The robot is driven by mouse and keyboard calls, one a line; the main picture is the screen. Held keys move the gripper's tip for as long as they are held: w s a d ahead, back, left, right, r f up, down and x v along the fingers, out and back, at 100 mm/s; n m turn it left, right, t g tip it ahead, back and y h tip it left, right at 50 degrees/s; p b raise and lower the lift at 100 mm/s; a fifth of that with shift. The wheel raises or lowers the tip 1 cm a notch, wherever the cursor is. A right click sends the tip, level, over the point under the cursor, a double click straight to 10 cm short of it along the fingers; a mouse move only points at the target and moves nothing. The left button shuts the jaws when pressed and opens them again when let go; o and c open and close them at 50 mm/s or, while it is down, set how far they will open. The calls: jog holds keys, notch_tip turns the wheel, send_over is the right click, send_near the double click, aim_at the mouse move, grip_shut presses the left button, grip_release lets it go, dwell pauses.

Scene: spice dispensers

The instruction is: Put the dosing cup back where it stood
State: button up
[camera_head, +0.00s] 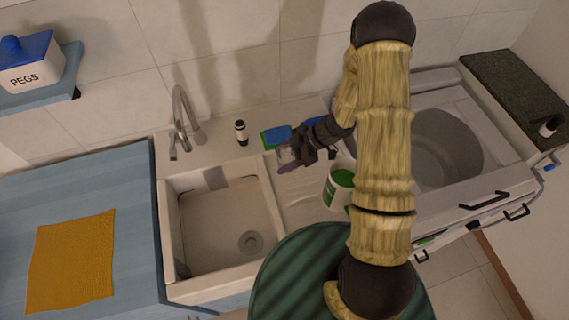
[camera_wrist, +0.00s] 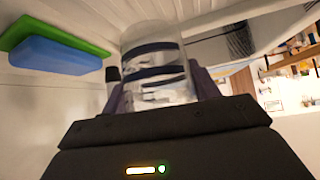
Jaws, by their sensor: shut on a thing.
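My gripper (camera_head: 295,154) is shut on a clear dosing cup (camera_head: 284,156), over the counter strip to the right of the sink. In the wrist view the see-through cup (camera_wrist: 156,65) stands up between the two dark fingers (camera_wrist: 160,95), with dark bands showing through it. The cup's lower part is hidden by the gripper body. I cannot tell from these views whether the cup touches the counter.
A blue and green sponge (camera_head: 275,135) lies behind the gripper; a small dark bottle (camera_head: 241,133) stands left of it. A white and green container (camera_head: 339,188) stands to the right, near my arm. The sink (camera_head: 222,230) opens at left.

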aim_at(288, 160)
jog(key=shift+f+p, duration=0.3)
jog(key=shift+f, duration=1.75)
jog(key=shift+f, duration=0.15)
jog(key=o, duration=1.2)
